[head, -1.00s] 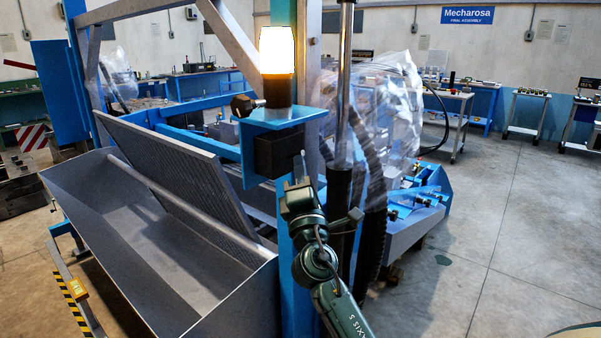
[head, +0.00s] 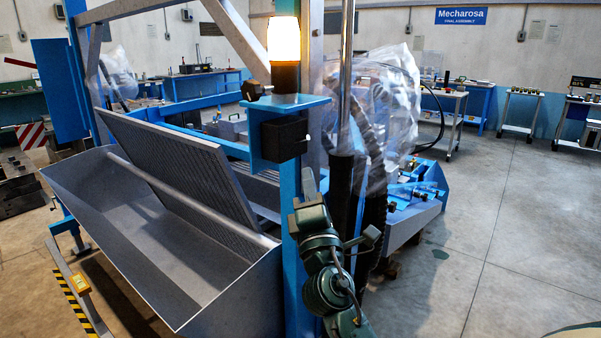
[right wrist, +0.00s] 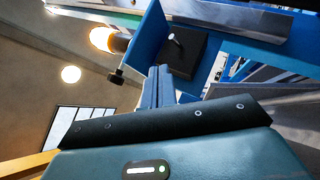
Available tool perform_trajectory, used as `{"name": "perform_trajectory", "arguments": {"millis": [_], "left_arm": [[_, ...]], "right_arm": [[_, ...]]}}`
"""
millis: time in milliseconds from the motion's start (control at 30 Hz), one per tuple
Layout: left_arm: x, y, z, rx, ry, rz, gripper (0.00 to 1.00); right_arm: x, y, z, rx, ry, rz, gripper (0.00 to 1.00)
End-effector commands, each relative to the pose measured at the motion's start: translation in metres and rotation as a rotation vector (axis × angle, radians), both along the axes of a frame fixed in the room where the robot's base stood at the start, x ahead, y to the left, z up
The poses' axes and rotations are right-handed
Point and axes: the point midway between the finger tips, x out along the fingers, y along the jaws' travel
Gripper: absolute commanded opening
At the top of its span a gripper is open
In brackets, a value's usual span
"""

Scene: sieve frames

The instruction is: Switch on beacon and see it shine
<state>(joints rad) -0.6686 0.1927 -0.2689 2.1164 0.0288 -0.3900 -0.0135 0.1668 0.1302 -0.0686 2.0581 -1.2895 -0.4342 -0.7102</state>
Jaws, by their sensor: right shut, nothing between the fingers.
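The beacon (head: 283,40) glows warm white on a black base, standing upright on a blue bracket (head: 290,103). It also shines in the right wrist view (right wrist: 103,38). A black box (head: 284,138) sits under the bracket's top plate. In the right wrist view a small metal toggle lever (right wrist: 176,40) stands out from the black box (right wrist: 190,62). My right gripper (head: 308,176) is shut and empty, just below and right of the box and apparently clear of it. Its fingers (right wrist: 158,74) point toward the box. My left gripper is not in view.
A blue post (head: 290,215) carries the bracket. A grey metal trough (head: 215,300) with a slanted grate (head: 165,165) lies to the left. A dark cylinder (head: 341,190) and plastic-wrapped hoses (head: 385,100) stand close to the right. Open floor (head: 520,220) lies further right.

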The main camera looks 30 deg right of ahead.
Motion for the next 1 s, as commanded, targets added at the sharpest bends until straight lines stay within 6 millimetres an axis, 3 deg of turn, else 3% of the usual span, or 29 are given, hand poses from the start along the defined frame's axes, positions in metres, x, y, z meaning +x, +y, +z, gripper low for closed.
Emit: {"name": "perform_trajectory", "arguments": {"millis": [100, 300, 867, 1000], "left_arm": [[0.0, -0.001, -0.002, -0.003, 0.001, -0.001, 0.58], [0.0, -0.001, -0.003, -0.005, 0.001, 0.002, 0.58], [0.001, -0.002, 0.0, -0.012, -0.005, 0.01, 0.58], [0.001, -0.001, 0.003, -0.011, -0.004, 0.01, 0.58]], "right_arm": [[-0.02, 0.005, -0.003, 0.003, 0.001, 0.002, 0.0], [-0.036, 0.009, -0.003, 0.001, 0.0, 0.002, 0.0], [-0.037, 0.009, -0.003, 0.003, 0.0, 0.002, 0.0], [-0.034, 0.015, -0.026, 0.08, 0.049, 0.068, 0.0]]}}
